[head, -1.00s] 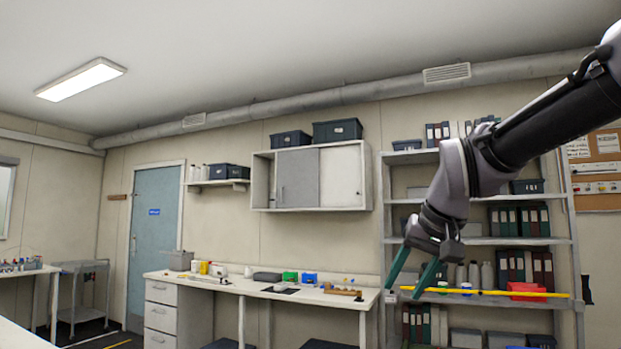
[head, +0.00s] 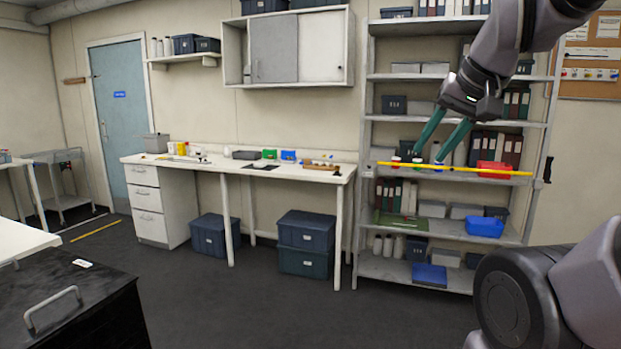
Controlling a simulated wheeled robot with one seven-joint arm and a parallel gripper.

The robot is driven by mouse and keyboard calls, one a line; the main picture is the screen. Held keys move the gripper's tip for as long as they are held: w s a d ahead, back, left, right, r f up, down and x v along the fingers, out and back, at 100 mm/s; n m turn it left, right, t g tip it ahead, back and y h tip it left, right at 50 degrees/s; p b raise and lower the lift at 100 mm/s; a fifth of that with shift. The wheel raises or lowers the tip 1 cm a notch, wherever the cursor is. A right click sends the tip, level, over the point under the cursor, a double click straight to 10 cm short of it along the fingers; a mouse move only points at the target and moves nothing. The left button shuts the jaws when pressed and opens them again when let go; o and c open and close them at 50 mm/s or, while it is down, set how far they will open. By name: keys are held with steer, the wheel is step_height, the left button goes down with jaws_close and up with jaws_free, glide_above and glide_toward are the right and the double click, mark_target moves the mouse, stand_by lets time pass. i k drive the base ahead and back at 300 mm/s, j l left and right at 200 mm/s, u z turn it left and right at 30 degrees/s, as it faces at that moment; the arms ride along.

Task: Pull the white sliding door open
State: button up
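The white sliding door (head: 321,47) is the right panel of a wall cabinet (head: 296,87) in the head view, near the top edge. A grey panel (head: 274,48) with a small handle stands to its left, and the cabinet's left end is open. My gripper (head: 430,156) is in front of the shelf rack, right of and lower in the picture than the cabinet. Its two green fingers point down and are spread apart, with nothing between them.
A workbench (head: 215,168) with small items stands below the cabinet. A metal shelf rack (head: 363,165) with a yellow bar (head: 455,168) across it is at right. Dark bins (head: 305,240) sit under the bench. A black chest (head: 90,305) is at lower left. The middle floor is clear.

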mark_target(321, 36)
steer(key=i+j+z, duration=0.1)
steer(key=i, duration=0.4)
steer(key=i+j+z, duration=0.1)
steer(key=i+j, duration=0.15)
steer(key=i, duration=0.2)
steer(key=i+j, duration=0.25)
steer(key=i, duration=0.2)
steer(key=i+j+z, duration=0.15)
steer(key=i, duration=0.35)
steer(key=j, duration=0.1)
